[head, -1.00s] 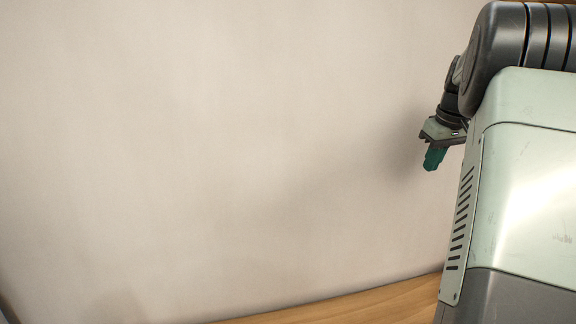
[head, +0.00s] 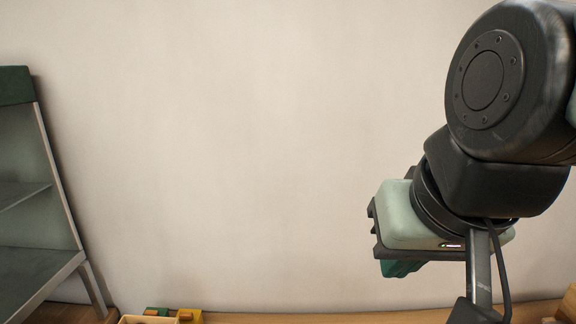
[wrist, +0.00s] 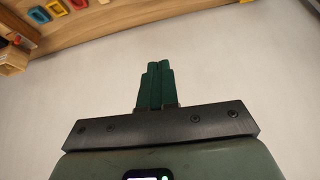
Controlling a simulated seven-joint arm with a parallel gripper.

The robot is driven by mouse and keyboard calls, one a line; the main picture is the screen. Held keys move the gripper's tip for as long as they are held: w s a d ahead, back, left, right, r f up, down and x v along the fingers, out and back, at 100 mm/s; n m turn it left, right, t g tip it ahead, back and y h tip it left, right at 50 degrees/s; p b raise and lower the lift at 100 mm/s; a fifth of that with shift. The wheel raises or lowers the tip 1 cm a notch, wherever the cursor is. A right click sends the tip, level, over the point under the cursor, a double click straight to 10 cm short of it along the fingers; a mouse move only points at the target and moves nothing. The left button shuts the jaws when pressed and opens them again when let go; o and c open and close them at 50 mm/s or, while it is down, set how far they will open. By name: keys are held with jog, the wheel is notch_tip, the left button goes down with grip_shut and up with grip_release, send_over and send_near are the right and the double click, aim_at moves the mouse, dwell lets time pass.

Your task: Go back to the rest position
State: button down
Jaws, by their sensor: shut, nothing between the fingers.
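My gripper (head: 402,268) is at the right of the head view, raised in front of the pale wall and above the wooden surface. Its green fingers are mostly hidden behind the pale gripper body there. In the wrist view my gripper (wrist: 156,68) shows its two green fingers side by side and touching. It is shut with nothing between the fingers. Only pale wall or floor shows close around the fingertips.
A green and grey shelf unit (head: 40,265) stands at the left. A wooden surface (head: 330,318) runs along the bottom, with green and yellow items (head: 188,315) on it. In the wrist view several coloured open shapes (wrist: 57,8) lie on wood, with a wooden box (wrist: 12,60) at the left.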

jog(key=shift+s+a+f+n+h, duration=0.15)
jog(key=shift+s+n, duration=0.05)
jog(key=shift+s, duration=0.25)
jog(key=shift+s+a+f+n+h, duration=0.15)
jog(key=shift+s+n, duration=0.05)
jog(key=shift+s, duration=0.2)
